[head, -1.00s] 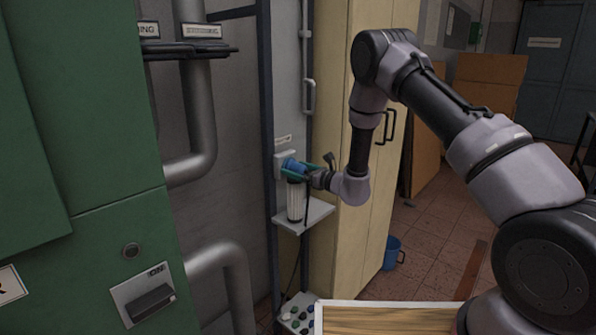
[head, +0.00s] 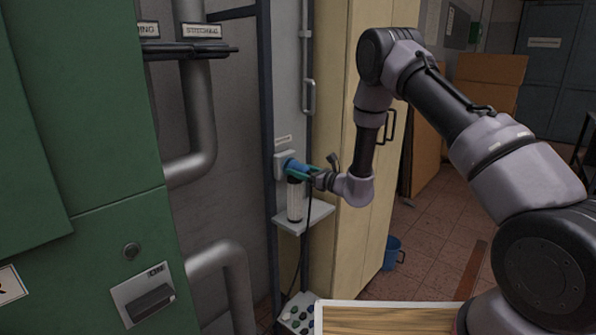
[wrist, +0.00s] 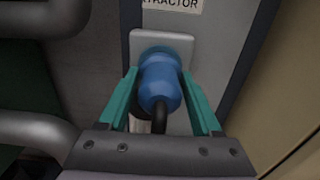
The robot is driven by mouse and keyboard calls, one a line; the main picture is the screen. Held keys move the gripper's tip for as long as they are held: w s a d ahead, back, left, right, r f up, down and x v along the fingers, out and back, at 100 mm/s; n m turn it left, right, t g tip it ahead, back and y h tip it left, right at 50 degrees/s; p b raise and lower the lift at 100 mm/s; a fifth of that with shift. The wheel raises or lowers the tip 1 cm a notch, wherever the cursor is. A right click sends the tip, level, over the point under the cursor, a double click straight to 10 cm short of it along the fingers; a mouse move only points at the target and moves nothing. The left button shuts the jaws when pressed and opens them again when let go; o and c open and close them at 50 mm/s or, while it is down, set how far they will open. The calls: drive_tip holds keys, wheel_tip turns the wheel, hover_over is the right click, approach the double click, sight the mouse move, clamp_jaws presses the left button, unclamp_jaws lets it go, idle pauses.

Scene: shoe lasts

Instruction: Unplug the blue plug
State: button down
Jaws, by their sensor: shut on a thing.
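The blue plug (wrist: 160,85) sits at a pale wall socket (wrist: 181,50) under a label in the wrist view. A dark cable leaves its near end. My gripper (wrist: 160,100) has its green fingers on both sides of the plug and is shut on it. In the head view the blue plug (head: 296,167) is partly covered by my gripper (head: 303,172), in front of the socket plate (head: 280,163). I cannot tell whether the plug is fully seated or slightly out.
A yellow cabinet (head: 345,240) is close on the right. Grey pipes (head: 201,110) and a green cabinet (head: 90,130) are on the left. A blue bucket (head: 392,253) stands on the floor.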

drive_tip(key=shift+v, duration=2.4)
drive_tip(key=shift+d, duration=0.1)
